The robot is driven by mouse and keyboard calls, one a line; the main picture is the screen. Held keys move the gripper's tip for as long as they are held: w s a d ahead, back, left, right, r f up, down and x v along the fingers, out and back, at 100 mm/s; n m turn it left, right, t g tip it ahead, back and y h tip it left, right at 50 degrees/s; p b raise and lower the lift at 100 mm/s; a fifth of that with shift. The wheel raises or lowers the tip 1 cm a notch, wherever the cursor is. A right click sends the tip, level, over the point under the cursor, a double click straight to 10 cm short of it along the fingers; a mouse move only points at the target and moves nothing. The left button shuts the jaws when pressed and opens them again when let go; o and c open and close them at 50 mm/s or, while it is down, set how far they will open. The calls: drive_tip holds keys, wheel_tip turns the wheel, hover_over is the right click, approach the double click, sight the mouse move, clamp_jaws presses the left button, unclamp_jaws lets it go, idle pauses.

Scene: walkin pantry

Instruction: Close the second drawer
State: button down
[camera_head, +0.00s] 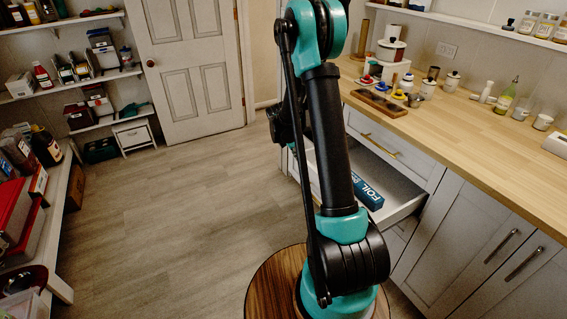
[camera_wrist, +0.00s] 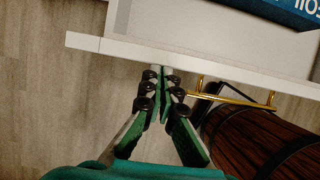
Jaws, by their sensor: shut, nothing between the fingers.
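The second drawer (camera_head: 405,207) stands pulled out below a shut top drawer (camera_head: 400,152) with a gold handle. A blue foil box (camera_head: 366,190) lies inside it. In the wrist view, the white drawer front (camera_wrist: 215,68) crosses the picture, with its gold handle (camera_wrist: 240,95) to the right of my fingers. The foil box also shows at the top right of this view. My gripper (camera_wrist: 160,88) is shut and empty, its tips close to the drawer front, left of the handle. I cannot tell whether they touch it. In the head view my arm hides the gripper and part of the drawer.
A wooden counter (camera_head: 470,135) with jars, bottles and a tray runs above the drawers. Grey cabinet doors (camera_head: 465,245) are to the right of the open drawer. Loaded shelves (camera_head: 60,210) line the left wall. The floor (camera_head: 170,225) between is clear.

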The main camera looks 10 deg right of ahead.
drive_tip(key=w+d, duration=0.3)
drive_tip(key=d, duration=0.7)
drive_tip(key=w+d, duration=0.3)
drive_tip(key=d, duration=0.7)
drive_tip(key=shift+w+d, duration=0.25)
drive_tip(key=shift+w, duration=0.05)
